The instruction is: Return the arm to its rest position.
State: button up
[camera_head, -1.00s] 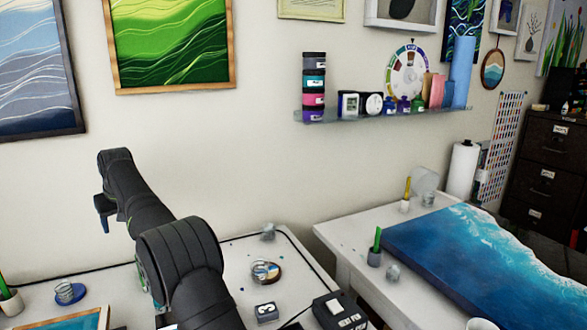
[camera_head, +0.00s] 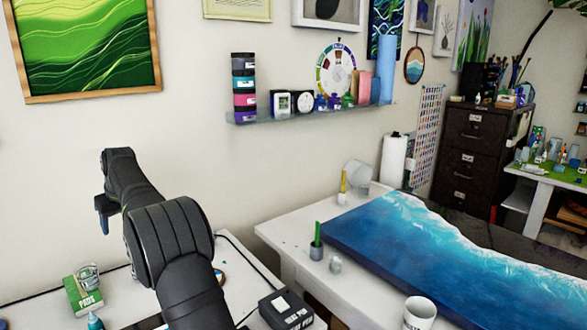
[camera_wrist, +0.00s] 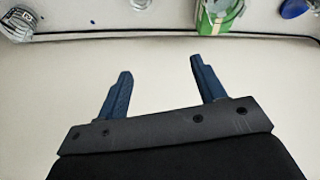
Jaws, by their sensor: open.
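My gripper (camera_wrist: 158,82) shows in the wrist view with its two blue fingers spread wide apart and nothing between them. It faces a bare pale surface. In the head view my arm stands folded at the left, and only part of the gripper (camera_head: 103,213) shows at its far end, in front of the wall and above the white table. The gripper touches nothing that I can see.
A green pads box (camera_head: 84,296) with a glass on it and a black device (camera_head: 286,309) stand on the left white table (camera_head: 240,262). A loaded shelf (camera_head: 310,112) hangs on the wall.

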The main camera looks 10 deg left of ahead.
jog(key=shift+w+d, duration=0.5)
jog(key=shift+d, duration=0.2)
